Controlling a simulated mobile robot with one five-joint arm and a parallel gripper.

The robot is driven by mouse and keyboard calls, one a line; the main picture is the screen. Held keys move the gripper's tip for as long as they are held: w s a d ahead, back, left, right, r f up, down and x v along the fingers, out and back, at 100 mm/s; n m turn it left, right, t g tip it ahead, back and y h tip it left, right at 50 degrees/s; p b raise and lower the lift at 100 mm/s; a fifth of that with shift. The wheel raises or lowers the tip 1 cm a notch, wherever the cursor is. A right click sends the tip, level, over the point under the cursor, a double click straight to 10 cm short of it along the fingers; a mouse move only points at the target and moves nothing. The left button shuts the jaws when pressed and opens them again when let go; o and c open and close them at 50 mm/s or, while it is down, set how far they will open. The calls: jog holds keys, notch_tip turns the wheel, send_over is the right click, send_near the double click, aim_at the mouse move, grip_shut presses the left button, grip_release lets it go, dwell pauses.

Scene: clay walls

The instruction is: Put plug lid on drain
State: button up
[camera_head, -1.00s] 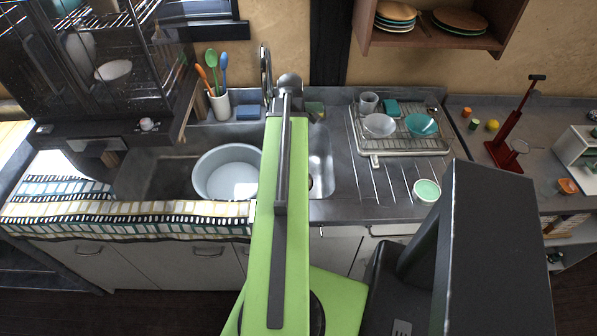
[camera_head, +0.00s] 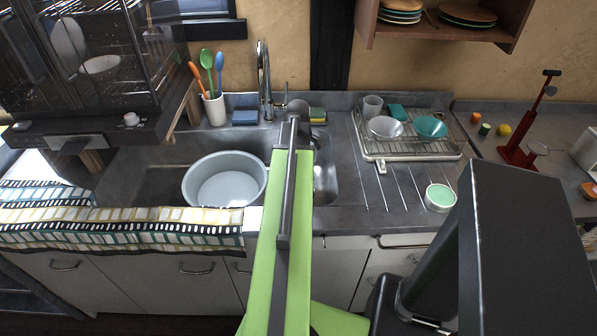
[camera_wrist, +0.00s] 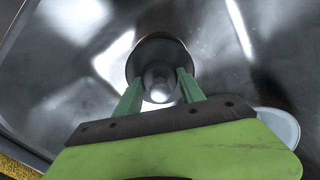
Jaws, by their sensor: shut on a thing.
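My gripper (camera_wrist: 160,84) is shut in the wrist view, its two green fingers on either side of the knob of the plug lid (camera_wrist: 157,50). The lid is a dark, round disc with a shiny, rounded knob. It is over the bare metal of the sink (camera_wrist: 225,75), and I cannot tell whether it touches the sink floor. The drain is not visible; the lid or my arm may hide it. In the head view the right sink bowl (camera_head: 326,182) shows beside my arm, which hides the gripper's fingers and the lid.
A pale round tub (camera_head: 225,180) sits in the left sink bowl. The tap (camera_head: 265,80) and a blue sponge (camera_head: 245,117) are behind. A dish rack (camera_head: 410,140) and a green-topped cup (camera_head: 440,197) stand right. A patterned cloth (camera_head: 130,228) covers the front left edge.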

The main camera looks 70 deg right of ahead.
jog(key=shift+f+b, duration=3.15)
jog(key=shift+f, duration=0.35)
jog(key=shift+f+b, duration=0.3)
jog(key=o, duration=1.5)
jog(key=shift+o, duration=0.2)
notch_tip(320, 180, up, 17)
jog(key=p, duration=1.7)
jog(key=shift+r, duration=0.2)
